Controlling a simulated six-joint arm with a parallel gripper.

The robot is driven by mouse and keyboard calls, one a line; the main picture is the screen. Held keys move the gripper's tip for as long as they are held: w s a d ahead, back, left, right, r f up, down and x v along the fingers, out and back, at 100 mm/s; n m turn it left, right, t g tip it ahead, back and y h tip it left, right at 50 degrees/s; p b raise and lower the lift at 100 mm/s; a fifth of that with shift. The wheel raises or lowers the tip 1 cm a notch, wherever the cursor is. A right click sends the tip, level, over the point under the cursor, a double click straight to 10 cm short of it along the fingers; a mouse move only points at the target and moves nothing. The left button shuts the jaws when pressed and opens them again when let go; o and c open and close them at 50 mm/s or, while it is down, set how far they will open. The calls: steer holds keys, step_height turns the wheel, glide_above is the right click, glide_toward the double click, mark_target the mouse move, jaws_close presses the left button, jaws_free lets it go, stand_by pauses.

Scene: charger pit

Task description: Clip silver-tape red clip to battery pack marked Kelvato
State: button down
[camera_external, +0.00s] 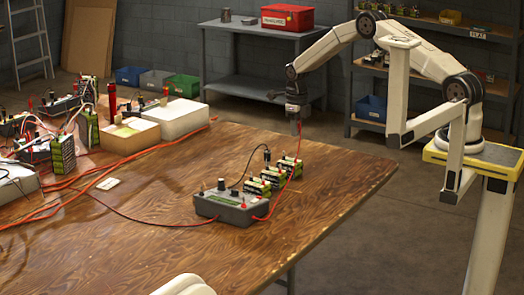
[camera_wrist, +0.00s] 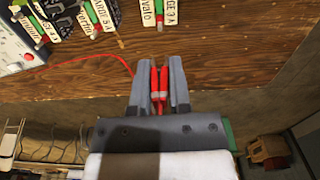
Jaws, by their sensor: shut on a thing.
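In the external view my gripper (camera_external: 297,122) hangs above the table, beyond the battery packs. A pack label (camera_wrist: 147,12) ending in "vato" is at the top of the wrist view, ahead of the clip and apart from it; the frame cuts it off. In the external view several small green-and-black packs (camera_external: 272,177) stand in a row, their names too small to read.
A grey charger (camera_external: 230,208) stands left of the packs; a red cable rises from it to my gripper. A black clip (camera_external: 267,155) on a cable stands at the packs. White boxes (camera_external: 175,118) and more chargers fill the table's left. The right part of the table is clear.

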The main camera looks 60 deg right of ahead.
steer(key=shift+f, duration=0.25)
steer(key=shift+f, duration=3.3)
steer(key=shift+f, duration=0.2)
stand_by(0.5)
steer(key=shift+c, duration=2.4)
jaws_free()
steer(key=shift+o, duration=1)
steer(key=shift+r, duration=0.2)
